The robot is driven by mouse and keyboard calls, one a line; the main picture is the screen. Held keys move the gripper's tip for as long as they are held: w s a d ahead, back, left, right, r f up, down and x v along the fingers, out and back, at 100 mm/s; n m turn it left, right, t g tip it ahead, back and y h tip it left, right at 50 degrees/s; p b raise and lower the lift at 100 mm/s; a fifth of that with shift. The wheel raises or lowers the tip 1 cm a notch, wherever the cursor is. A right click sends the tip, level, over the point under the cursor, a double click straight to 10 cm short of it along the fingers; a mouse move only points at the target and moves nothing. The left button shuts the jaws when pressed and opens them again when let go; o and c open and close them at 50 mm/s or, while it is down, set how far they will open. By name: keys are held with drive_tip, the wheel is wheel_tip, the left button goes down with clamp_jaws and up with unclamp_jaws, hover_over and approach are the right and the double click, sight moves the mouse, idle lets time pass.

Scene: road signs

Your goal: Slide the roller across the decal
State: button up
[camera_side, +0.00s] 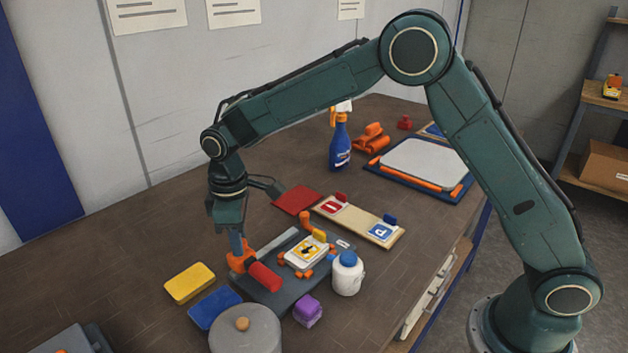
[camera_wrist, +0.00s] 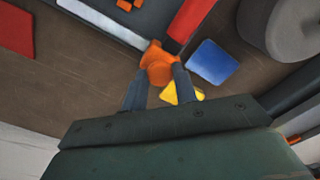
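The roller (camera_side: 265,277) is a red cylinder with an orange handle. It is at the near left part of a dark grey board (camera_side: 285,293); I cannot tell whether it touches the board. My gripper (camera_side: 238,250) points down with its fingers on the orange handle. In the wrist view the handle (camera_wrist: 158,64) sits between my fingertips (camera_wrist: 160,75), and the red cylinder (camera_wrist: 190,18) extends away from them. The decal (camera_side: 306,251), yellow with a black figure, lies on a white plate among orange clamps on the board, right of the roller. It is not visible in the wrist view.
A grey bar (camera_side: 278,241) lies behind the roller. A white bottle (camera_side: 347,273) and purple block (camera_side: 307,311) stand to the right. Yellow (camera_side: 190,283) and blue (camera_side: 214,308) pads and a grey round lidded container (camera_side: 244,330) are at left and front. A sign rack (camera_side: 352,221) lies behind.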

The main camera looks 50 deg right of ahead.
clamp_jaws()
drive_tip(key=d, duration=1.3)
drive_tip(key=shift+d, duration=0.35)
drive_tip(key=o, duration=0.8)
unclamp_jaws()
drive_tip(key=shift+d+r, duration=0.1)
drive_tip(key=shift+c, duration=0.2)
drive_tip(key=shift+o, duration=1.1)
wheel_tip(320, 180, up, 14)
